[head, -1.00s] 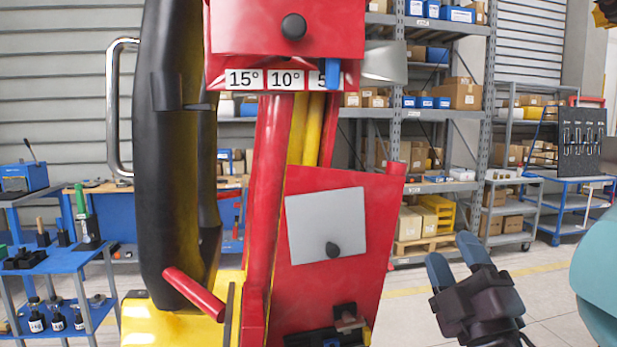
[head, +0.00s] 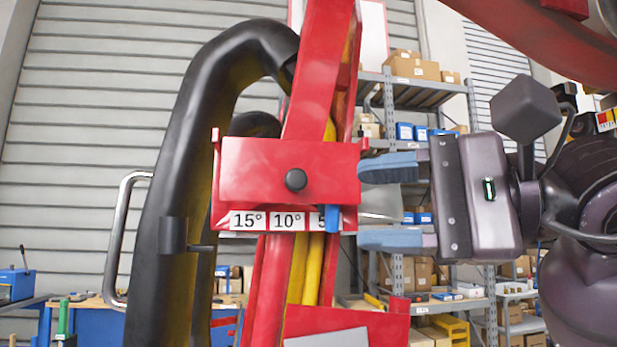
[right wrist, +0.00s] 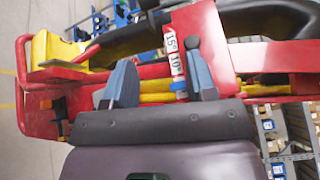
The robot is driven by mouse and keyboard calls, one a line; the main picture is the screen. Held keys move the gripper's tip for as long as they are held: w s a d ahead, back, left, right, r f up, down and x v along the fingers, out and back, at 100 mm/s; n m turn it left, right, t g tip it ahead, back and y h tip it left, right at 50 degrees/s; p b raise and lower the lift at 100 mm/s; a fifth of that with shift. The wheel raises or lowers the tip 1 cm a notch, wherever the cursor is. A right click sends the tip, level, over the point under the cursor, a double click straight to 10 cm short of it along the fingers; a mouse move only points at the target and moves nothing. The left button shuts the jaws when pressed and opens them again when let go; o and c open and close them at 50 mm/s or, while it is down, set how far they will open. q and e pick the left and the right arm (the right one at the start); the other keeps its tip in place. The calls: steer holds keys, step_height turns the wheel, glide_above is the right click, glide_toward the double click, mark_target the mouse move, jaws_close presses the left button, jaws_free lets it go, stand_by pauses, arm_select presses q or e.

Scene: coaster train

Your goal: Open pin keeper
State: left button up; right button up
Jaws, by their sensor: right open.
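A red block (head: 262,172) with a black round knob (head: 296,180) sits on the red post. A white angle scale (head: 270,221) reading 15°, 10° and a partly covered 5 runs below it, with a blue tab (head: 332,218) at its right end. No part is clearly marked as the pin keeper. My right gripper (head: 372,203) is open and empty, just right of the block, its blue fingers one above the other. In the right wrist view the fingers (right wrist: 158,78) point toward the red block (right wrist: 212,45) and scale; contact cannot be told. My left gripper is out of view.
A black padded restraint (head: 180,200) with a chrome handle (head: 118,240) stands left of the post. The top of a grey plate (head: 325,338) shows at the bottom. A red beam (head: 530,40) crosses the upper right. Shelves with boxes stand behind.

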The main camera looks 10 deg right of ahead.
mark_target(302, 180)
step_height(302, 180, up, 4)
steer(key=d+f+t+h, duration=0.1)
steer(key=d+t+h, duration=0.1)
steer(key=t, duration=0.2)
steer(key=shift+m, duration=0.3)
steer(key=p+x, duration=0.1)
steer(key=x, duration=0.8)
steer(key=shift+w, duration=0.2)
steer(key=shift+w+a, duration=0.3)
steer(key=shift+w, duration=0.05)
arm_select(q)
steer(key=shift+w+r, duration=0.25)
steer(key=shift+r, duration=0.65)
arm_select(e)
steer(key=shift+c, duration=0.3)
steer(key=c, duration=0.7)
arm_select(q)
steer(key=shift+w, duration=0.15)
arm_select(e)
steer(key=shift+f, duration=0.1)
jaws_close()
